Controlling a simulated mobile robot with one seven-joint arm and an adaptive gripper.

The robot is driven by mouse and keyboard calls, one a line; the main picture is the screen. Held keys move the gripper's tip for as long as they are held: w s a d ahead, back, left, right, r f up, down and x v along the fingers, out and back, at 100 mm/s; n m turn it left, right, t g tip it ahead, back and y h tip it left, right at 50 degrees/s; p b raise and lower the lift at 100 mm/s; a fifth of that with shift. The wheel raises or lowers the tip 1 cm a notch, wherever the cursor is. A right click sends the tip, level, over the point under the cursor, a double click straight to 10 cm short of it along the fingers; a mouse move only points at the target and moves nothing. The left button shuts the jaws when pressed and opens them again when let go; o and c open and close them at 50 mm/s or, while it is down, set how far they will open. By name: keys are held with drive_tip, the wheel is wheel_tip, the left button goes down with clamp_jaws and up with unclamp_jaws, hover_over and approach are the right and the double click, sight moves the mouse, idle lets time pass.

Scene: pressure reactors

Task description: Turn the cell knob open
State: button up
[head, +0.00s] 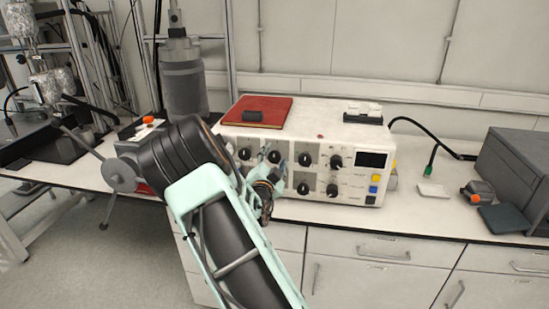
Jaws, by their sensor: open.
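A white control box (322,112) stands on the bench, with several round black knobs on its front. In the upper row, one knob (245,154) is at the far left, another (274,157) is just above my gripper, and two more (305,159) (336,161) are to the right. Two lower knobs (303,188) (332,190) sit below these. I cannot read which one is the cell knob. My gripper (271,172) is open in front of the box's left half, near the second upper knob. My arm hides part of the lower-left panel, and contact is unclear.
A red book (262,111) with a small black object lies on the box. A grey cylindrical vessel (184,88) stands behind my arm. A grey instrument (517,172) and small items are at the right. The bench between is mostly clear.

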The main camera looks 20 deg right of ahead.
drive_tip(key=shift+c, duration=0.7)
drive_tip(key=c, duration=1.1)
drive_tip(key=shift+o, duration=0.2)
